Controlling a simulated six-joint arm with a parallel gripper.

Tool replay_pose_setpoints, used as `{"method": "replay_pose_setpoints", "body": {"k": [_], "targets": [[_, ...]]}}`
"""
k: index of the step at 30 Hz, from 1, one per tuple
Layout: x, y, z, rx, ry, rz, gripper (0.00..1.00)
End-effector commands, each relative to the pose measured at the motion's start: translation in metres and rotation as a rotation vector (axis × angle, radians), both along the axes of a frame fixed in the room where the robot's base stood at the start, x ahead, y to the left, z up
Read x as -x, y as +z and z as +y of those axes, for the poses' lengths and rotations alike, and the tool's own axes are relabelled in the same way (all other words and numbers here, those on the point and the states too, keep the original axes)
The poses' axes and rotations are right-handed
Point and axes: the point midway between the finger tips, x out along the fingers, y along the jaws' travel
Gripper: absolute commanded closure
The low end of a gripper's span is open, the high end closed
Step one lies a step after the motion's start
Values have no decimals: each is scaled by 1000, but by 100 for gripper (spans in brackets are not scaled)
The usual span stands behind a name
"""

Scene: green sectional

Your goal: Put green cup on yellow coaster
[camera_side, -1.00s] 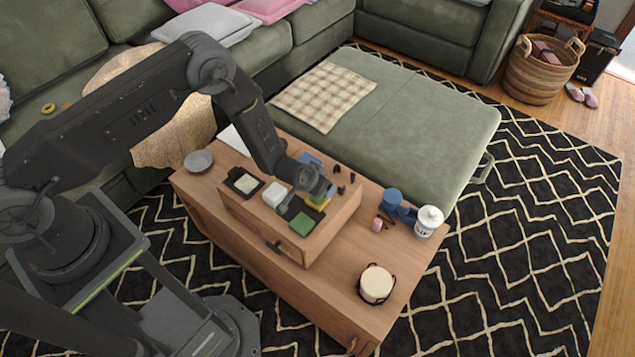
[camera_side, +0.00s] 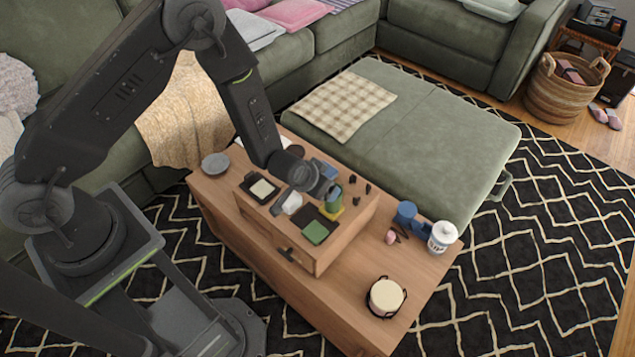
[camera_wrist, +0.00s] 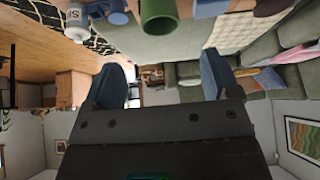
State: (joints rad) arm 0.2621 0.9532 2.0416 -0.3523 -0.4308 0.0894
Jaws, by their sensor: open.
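The green cup (camera_side: 334,196) stands upright at the yellow coaster (camera_side: 334,213) on top of the small wooden drawer box; it appears to rest on it, but their contact is too small to see clearly. In the wrist view the cup (camera_wrist: 158,18) shows at the top edge, beyond and apart from the fingers. My gripper (camera_side: 308,194) is open just left of the cup in the side view. In the wrist view my gripper (camera_wrist: 163,66) has its two fingers wide apart with nothing between them.
A green square (camera_side: 316,232) lies in front of the coaster, and a black-framed square (camera_side: 262,188) lies left. A white item (camera_side: 291,202) is beside my gripper. Blue mugs (camera_side: 406,213), a white jar (camera_side: 442,236) and a round cream-topped container (camera_side: 386,295) stand on the lower table.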

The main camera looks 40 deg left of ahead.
Motion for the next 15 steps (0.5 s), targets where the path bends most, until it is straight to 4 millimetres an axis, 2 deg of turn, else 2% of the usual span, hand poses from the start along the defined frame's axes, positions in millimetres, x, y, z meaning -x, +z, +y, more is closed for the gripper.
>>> {"method": "replay_pose_setpoints", "body": {"k": [11,14,15], "targets": [[4,17,0,6,0,-2,18],[0,44,0,24,-3,-3,18],[-2,60,1,35,-6,-3,18]]}}
